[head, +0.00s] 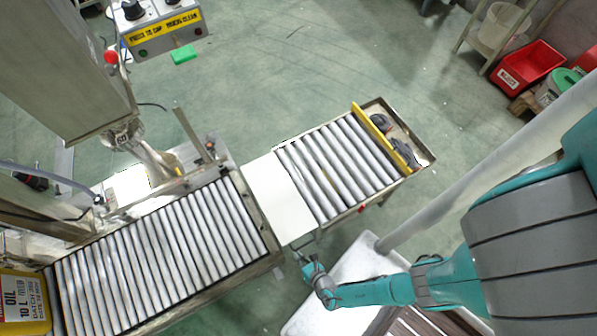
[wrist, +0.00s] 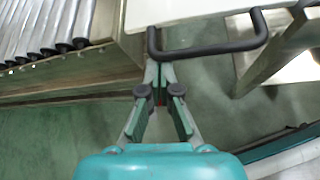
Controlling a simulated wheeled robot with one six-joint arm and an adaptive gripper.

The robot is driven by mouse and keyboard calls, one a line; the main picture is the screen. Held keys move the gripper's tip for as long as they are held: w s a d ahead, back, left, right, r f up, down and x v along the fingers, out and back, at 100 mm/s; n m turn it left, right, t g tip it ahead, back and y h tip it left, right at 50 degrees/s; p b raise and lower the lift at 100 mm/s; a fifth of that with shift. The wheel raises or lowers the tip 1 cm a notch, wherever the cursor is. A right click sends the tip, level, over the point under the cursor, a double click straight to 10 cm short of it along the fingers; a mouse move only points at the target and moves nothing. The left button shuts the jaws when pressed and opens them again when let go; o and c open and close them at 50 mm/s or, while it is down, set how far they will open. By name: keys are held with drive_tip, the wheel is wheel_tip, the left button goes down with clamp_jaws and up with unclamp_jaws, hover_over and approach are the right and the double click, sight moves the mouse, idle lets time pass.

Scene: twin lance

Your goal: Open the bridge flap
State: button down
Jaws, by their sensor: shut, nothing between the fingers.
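The bridge flap (head: 280,197) is a white plate lying flat in the gap between the two roller conveyors. In the wrist view its white edge (wrist: 185,10) shows at the top, with a dark U-shaped handle (wrist: 215,48) sticking out from it. My gripper (head: 308,262) is at the flap's near side, by the handle. In the wrist view my gripper (wrist: 158,72) is shut with nothing in it, its fingertips at the handle's left corner. I cannot tell whether they touch it.
A long roller conveyor (head: 160,252) lies to the left and a shorter one (head: 335,165) to the right, ending at a yellow bar (head: 381,137). A yellow oil can (head: 22,300) stands at the lower left. Open green floor (head: 290,70) lies beyond the conveyors.

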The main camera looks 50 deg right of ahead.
drive_tip(key=shift+r, duration=1.1)
